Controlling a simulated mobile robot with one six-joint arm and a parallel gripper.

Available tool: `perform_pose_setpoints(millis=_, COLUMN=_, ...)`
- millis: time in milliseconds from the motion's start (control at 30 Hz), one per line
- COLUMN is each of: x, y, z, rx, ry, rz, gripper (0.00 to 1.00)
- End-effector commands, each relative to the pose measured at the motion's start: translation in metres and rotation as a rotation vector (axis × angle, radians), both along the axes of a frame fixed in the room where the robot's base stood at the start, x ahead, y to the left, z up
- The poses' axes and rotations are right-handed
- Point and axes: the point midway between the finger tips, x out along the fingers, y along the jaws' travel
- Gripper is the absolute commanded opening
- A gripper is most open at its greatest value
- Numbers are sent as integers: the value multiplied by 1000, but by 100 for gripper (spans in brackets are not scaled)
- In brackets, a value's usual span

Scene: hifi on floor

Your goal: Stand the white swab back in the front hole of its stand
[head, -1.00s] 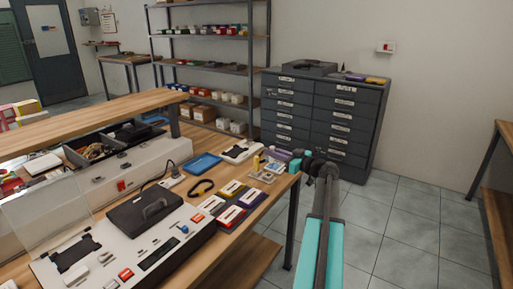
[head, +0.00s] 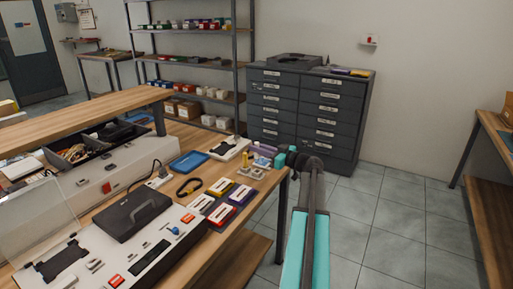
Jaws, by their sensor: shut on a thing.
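My arm reaches forward from the bottom of the head view, and my gripper (head: 281,160) is at its far end, by the right end of the workbench (head: 255,198). The jaws are small and partly hidden by my wrist. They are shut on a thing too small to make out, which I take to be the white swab. A group of small items stands at the bench's right end, just left of my gripper: a yellow piece (head: 246,158), a purple item (head: 265,150) and pale pieces (head: 261,162). I cannot tell which is the swab stand or see its front hole.
Several coloured boxes (head: 221,186), a black tape ring (head: 189,187), a blue tray (head: 189,161) and a white device (head: 230,148) lie on the bench. A dark drawer cabinet (head: 308,115) stands behind. The tiled floor (head: 390,230) to the right is clear.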

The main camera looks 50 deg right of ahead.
Motion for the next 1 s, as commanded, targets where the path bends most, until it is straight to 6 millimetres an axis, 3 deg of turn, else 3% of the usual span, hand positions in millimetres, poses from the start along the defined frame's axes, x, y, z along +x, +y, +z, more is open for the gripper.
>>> perform_pose_setpoints(millis=533, x=1, y=1, z=-34, rx=2, ry=1, rz=1, gripper=0)
perform_pose_setpoints(millis=1000, x=1, y=1, z=-42, rx=0, ry=0, rz=2, gripper=0)
